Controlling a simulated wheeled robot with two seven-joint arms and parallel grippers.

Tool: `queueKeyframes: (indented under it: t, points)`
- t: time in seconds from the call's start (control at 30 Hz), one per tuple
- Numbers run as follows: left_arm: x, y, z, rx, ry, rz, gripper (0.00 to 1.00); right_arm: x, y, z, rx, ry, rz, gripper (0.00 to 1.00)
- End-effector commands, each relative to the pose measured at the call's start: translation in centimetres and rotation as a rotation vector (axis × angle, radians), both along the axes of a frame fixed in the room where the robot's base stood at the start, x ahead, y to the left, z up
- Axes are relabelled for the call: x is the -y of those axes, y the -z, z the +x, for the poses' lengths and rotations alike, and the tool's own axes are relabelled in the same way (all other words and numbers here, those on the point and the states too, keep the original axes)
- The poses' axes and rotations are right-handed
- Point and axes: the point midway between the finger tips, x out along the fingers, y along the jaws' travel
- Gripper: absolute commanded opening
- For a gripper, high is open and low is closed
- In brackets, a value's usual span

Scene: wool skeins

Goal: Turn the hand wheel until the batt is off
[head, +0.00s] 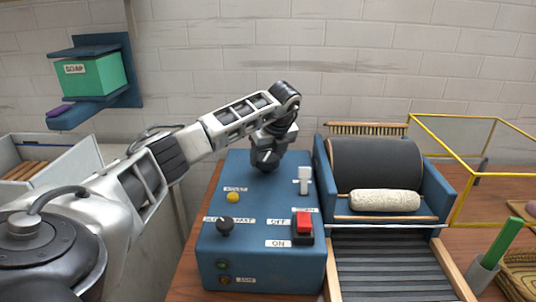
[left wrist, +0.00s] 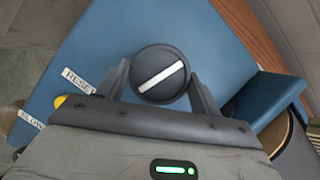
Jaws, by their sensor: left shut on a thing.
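The hand wheel (left wrist: 160,75) is a round black knob with a white stripe at the back of the blue control box (head: 262,258). My left gripper (head: 267,160) reaches down over it, hiding most of it in the head view. In the left wrist view the fingers of my left gripper (left wrist: 162,88) are shut on the wheel, one on each side; its stripe slants. The batt (head: 385,201) is a cream fluffy roll lying across the front of the dark drum (head: 376,163). I cannot tell whether it still touches the drum. My right gripper is not in view.
The control box carries a yellow button (head: 232,197), a black speed knob (head: 225,226), a white lever (head: 304,180) and a red switch (head: 303,224). A ribbed feed tray (head: 385,262) lies before the drum. A yellow-edged clear case (head: 462,125) stands right; a green stick (head: 502,243) rises nearby.

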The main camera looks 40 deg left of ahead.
Motion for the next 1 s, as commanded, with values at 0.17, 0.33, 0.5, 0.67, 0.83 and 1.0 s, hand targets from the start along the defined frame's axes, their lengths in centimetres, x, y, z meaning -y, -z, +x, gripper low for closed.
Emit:
queueKeyframes:
  t: [0.17,0.33,0.5,0.67,0.83,1.0]
  points:
    - [-0.1,-0.2,0.1,0.006,-0.001,0.003,0.42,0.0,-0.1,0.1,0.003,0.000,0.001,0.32]
    - [-0.1,-0.2,0.1,0.005,0.000,0.002,0.86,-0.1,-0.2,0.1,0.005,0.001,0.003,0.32]
    - [-0.1,-0.1,0.0,0.002,0.001,0.001,0.86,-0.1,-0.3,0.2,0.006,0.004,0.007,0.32]
    - [0.2,-0.6,0.0,0.003,0.002,0.001,0.86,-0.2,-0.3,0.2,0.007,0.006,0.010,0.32]
    - [1.1,-3.1,-0.3,0.007,0.003,0.001,0.86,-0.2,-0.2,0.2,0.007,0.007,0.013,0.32]
    - [2.7,-6.9,-0.7,0.009,0.003,0.001,0.86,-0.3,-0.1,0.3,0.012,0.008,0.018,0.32]
